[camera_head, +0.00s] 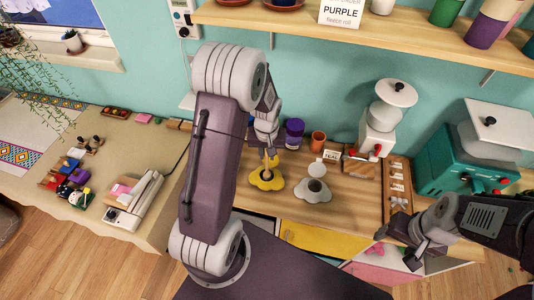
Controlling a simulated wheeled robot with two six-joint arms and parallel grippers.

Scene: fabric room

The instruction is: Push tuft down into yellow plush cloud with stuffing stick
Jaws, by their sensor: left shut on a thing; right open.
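The yellow plush cloud (267,182) lies on the wooden counter, just below my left gripper. My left gripper (267,148) is shut on the stuffing stick (267,160), a thin light-brown rod pointing down at the cloud's middle. I cannot tell whether the stick's lower end touches the cloud or is inside it. The tuft cannot be made out; the gripper and stick cover much of the cloud's upper middle. My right gripper (412,258) is open and empty at the counter's front right, well apart from the cloud.
A pale grey cloud-shaped piece (314,194) lies right of the yellow cloud. A purple jar (294,132), an orange cup (318,141) and a "TEAL" card (331,156) stand behind. A white machine (378,128), a wooden tray (397,182) and a teal machine (446,160) crowd the right.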

